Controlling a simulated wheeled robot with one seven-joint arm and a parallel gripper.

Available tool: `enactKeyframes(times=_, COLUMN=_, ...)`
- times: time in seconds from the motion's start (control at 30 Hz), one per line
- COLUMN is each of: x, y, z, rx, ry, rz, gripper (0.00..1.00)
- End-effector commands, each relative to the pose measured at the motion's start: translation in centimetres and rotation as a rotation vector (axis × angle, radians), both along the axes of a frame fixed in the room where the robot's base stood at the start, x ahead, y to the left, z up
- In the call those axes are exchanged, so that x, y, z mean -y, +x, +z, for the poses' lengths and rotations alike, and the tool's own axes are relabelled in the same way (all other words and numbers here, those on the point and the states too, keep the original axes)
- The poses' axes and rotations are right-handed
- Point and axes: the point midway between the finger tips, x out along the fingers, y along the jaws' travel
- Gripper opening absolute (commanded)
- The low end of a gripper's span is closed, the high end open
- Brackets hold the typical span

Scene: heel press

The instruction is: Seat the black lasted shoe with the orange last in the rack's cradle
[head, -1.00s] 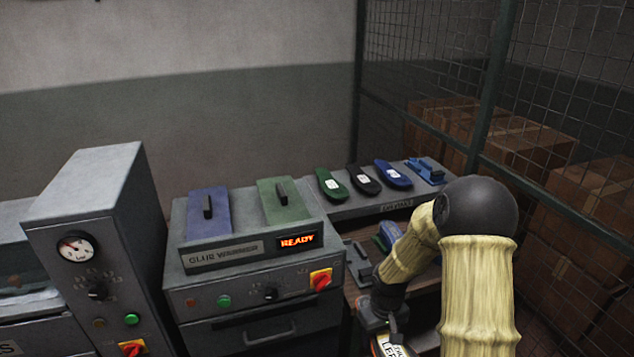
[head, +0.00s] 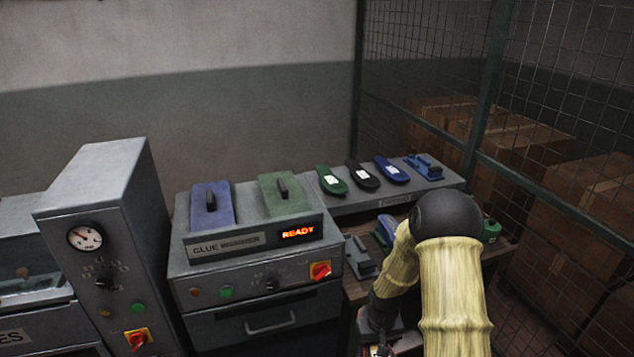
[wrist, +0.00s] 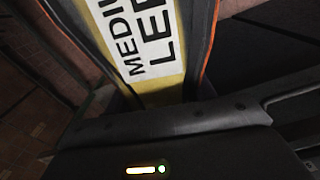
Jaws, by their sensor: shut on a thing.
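My gripper (wrist: 165,125) fills the bottom of the wrist view and is shut on the black lasted shoe (wrist: 208,40). Its upper side carries a white and yellow label reading "MEDIU" and "LE", with dark sides and thin orange edges. In the head view my gripper (head: 380,335) is at the bottom edge, with the shoe mostly cut off below. A grey cradle-like stand (head: 361,260) on the wooden bench, just above and left of my gripper, looks empty. I cannot tell whether it is the rack's cradle.
A blue item (head: 386,229) and a green item (head: 491,231) stand on the bench (head: 355,288), partly behind my arm. The glue warmer (head: 255,260) reads READY at the left. A shelf (head: 345,207) with several soles is behind. A mesh fence (head: 560,110) closes the right.

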Motion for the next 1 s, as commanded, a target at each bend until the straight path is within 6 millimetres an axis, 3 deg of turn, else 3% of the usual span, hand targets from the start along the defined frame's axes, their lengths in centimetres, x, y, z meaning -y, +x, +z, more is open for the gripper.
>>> enactKeyframes(times=0.23, x=0.1, y=-0.1, z=-3.9, rx=0.000, ry=-0.009, rz=-0.107, gripper=0.23)
enactKeyframes(times=0.73, x=0.1, y=-0.2, z=-5.1, rx=0.000, ry=-0.008, rz=-0.123, gripper=0.23)
enactKeyframes(times=0.87, x=-0.1, y=-0.6, z=-7.4, rx=-0.005, ry=-0.004, rz=-0.123, gripper=0.23)
enactKeyframes(times=1.0, x=-0.2, y=-1.5, z=-11.4, rx=-0.009, ry=0.000, rz=-0.126, gripper=0.23)
